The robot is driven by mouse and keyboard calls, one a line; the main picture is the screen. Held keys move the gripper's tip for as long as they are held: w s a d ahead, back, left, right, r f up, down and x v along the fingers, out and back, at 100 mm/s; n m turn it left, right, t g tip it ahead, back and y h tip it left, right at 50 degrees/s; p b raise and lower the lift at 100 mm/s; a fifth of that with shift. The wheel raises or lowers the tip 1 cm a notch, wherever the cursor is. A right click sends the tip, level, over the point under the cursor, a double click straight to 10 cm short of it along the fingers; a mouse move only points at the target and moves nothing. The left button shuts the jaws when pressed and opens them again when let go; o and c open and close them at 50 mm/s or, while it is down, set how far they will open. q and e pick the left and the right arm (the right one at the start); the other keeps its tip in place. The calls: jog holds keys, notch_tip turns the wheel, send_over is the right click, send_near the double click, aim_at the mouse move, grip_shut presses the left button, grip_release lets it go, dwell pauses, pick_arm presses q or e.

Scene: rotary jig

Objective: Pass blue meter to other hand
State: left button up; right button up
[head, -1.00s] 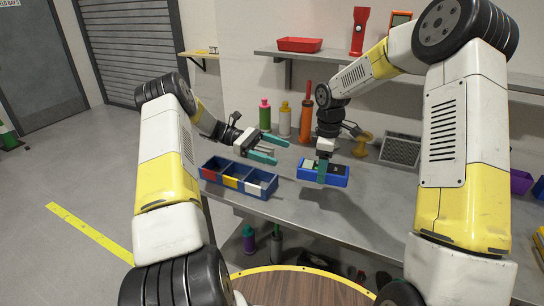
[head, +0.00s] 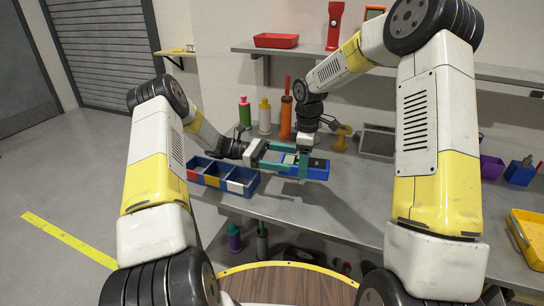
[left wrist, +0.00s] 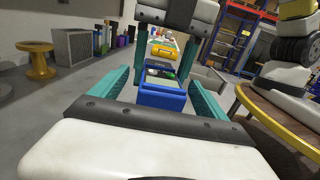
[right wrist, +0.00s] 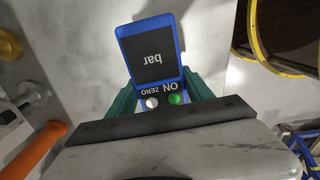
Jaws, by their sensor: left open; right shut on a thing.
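The blue meter (head: 318,171) is held above the grey workbench in the head view. My right gripper (head: 304,166) is shut on it from above. In the right wrist view the meter (right wrist: 177,63) shows a dark "bar" face, a white button and a green button between the teal fingers. My left gripper (head: 287,159) is open and points at the meter's left end. In the left wrist view the meter's end (left wrist: 161,98) lies between the far parts of the two open fingers, with gaps on both sides.
Bottles (head: 265,117) and a yellow spool (head: 341,138) stand behind. A grey box (head: 377,141) is at the back.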

pick_arm(q)
jog(key=shift+s+d, duration=0.15)
jog(key=shift+d, duration=0.35)
jog(key=c, duration=1.6)
pick_arm(e)
jog(key=shift+s, duration=0.1)
pick_arm(q)
jog(key=shift+c, duration=1)
pick_arm(e)
jog(key=o, duration=1.6)
jog(key=shift+o, duration=0.2)
